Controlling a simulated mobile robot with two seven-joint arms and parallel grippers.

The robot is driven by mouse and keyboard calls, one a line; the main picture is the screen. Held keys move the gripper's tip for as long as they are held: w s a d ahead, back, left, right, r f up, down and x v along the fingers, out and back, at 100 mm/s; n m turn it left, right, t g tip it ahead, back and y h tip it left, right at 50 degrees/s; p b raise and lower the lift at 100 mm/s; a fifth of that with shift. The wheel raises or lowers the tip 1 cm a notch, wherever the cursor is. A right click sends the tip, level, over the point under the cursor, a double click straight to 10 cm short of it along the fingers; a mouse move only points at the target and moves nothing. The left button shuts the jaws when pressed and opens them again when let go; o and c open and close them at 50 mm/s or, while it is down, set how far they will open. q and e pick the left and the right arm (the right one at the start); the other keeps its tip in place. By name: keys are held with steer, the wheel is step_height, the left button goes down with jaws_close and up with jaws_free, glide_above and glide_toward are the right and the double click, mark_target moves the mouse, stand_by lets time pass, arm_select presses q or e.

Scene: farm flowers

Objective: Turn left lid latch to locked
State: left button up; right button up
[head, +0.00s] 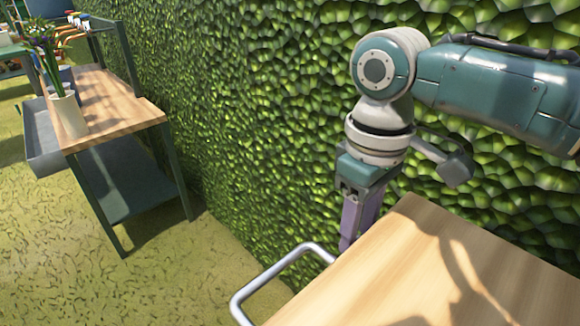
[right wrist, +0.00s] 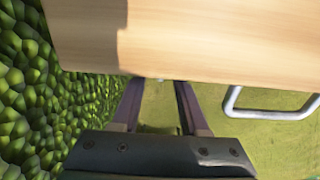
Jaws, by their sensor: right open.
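No lid latch can be made out in either view. My right gripper (head: 357,222) points down beside the far edge of a wooden top (head: 415,265), close to the hedge. In the right wrist view its two purple fingers (right wrist: 158,92) are apart, with grass showing between them and nothing held. The tips reach up to the edge of the wooden top (right wrist: 200,40), partly hidden by it in the head view; I cannot tell whether they touch. My left gripper is not in view.
A metal handle (head: 270,282) sticks out from the wooden top's left end. A green hedge wall (head: 240,110) runs close behind my right arm. A wood-topped cart (head: 105,100) with a white vase (head: 69,115) of flowers stands at far left. Grass between is clear.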

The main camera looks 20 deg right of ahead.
jaws_close()
stand_by(0.3)
steer(key=h+p, duration=0.1)
steer(key=a+t+h+p, duration=0.1)
steer(key=h+p, duration=0.1)
steer(key=s+t+h+p, duration=0.1)
steer(key=h+p, duration=0.1)
steer(key=shift+a+f, duration=0.35)
